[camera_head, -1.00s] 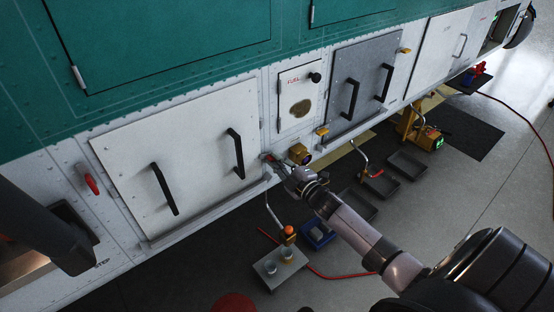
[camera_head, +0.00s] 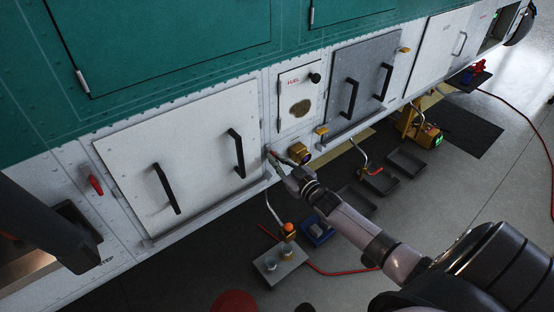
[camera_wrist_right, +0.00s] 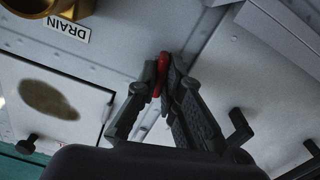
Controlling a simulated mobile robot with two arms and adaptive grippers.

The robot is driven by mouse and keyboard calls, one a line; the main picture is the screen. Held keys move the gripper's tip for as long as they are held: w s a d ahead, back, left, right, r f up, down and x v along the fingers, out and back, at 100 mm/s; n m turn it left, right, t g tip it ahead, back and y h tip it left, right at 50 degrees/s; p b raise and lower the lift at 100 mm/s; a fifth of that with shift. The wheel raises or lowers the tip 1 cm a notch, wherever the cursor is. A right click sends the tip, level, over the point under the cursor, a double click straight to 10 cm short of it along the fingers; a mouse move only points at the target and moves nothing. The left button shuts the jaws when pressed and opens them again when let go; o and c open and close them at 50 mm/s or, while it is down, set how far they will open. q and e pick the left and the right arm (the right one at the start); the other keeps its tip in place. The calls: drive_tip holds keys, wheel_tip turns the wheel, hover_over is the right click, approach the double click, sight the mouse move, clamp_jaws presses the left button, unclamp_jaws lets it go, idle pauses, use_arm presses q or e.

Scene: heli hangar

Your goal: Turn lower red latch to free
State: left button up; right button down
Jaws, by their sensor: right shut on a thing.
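The lower red latch (camera_wrist_right: 158,72) is at the lower right edge of the white access panel (camera_head: 195,130). My right gripper (camera_wrist_right: 162,80) is shut on it, with the dark fingers on both sides of the red part. In the head view the right gripper (camera_head: 276,160) touches the hull at the panel's right edge and mostly covers the latch. Another red latch (camera_head: 95,184) sits on the hull left of the panel, with nothing at it. My left gripper's fingers do not show.
A brass drain fitting (camera_head: 299,152) sits close to the right of my gripper, beside a DRAIN label (camera_wrist_right: 68,31). The panel has two black handles (camera_head: 236,153). A grey stand (camera_head: 280,265), a blue bin (camera_head: 317,234) and trays (camera_head: 407,162) stand on the floor below.

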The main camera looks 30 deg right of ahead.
drive_tip(key=shift+m, duration=1.1)
drive_tip(key=shift+f, duration=0.1)
drive_tip(key=c, duration=1.7)
unclamp_jaws()
drive_tip(key=s, duration=0.8)
drive_tip(key=s+d, duration=0.1)
drive_tip(key=s, duration=0.3)
